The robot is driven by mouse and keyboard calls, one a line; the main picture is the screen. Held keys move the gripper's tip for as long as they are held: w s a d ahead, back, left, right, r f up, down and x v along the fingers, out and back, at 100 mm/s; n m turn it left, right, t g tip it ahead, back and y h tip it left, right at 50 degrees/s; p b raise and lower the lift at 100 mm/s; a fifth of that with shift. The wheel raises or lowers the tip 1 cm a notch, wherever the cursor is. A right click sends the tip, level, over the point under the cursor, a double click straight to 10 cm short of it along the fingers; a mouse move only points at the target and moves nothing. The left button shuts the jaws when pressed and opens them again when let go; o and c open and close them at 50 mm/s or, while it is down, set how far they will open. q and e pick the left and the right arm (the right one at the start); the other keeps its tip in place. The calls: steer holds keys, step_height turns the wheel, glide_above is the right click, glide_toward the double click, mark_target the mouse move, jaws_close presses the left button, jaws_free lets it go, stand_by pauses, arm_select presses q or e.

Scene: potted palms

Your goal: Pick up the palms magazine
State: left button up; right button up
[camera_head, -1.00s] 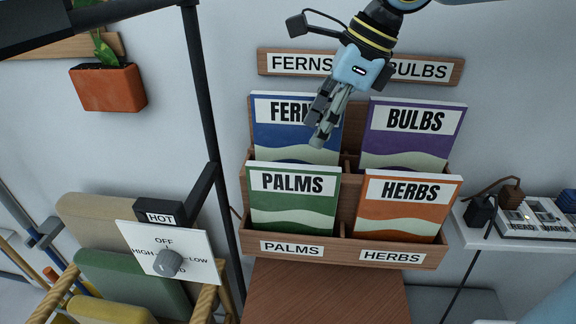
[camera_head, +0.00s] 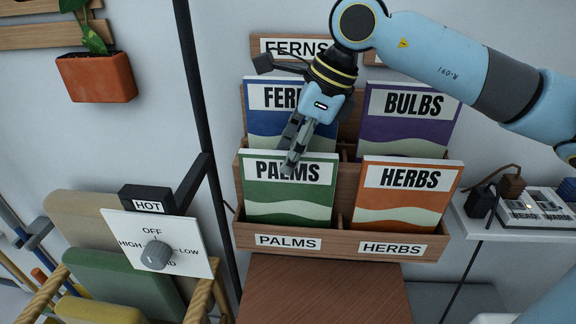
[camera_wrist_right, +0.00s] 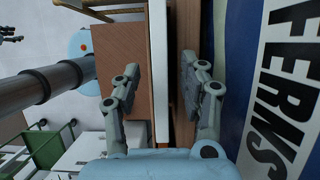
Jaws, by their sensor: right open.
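The palms magazine (camera_head: 288,190) is green with a white title band. It stands upright in the lower left pocket of the wooden rack, behind the PALMS label (camera_head: 287,242). My right gripper (camera_head: 290,160) is open and empty, pointing down at the magazine's top edge and covering part of its title band. In the right wrist view my right gripper's fingers (camera_wrist_right: 158,85) stand apart on either side of a pale strip, which looks like the magazine's top edge (camera_wrist_right: 160,60). Contact cannot be told. A small dark shape at that view's left edge may be my left gripper (camera_wrist_right: 11,36).
The blue ferns magazine (camera_head: 265,105) stands close behind my right gripper. The bulbs magazine (camera_head: 405,125) and orange herbs magazine (camera_head: 405,195) stand to the right. A black post (camera_head: 212,130) and heater dial panel (camera_head: 155,243) are at left. A shelf with devices (camera_head: 500,225) is at right.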

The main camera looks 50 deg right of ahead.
steer(key=shift+x, duration=0.95)
steer(key=shift+f, duration=0.1)
jaws_close()
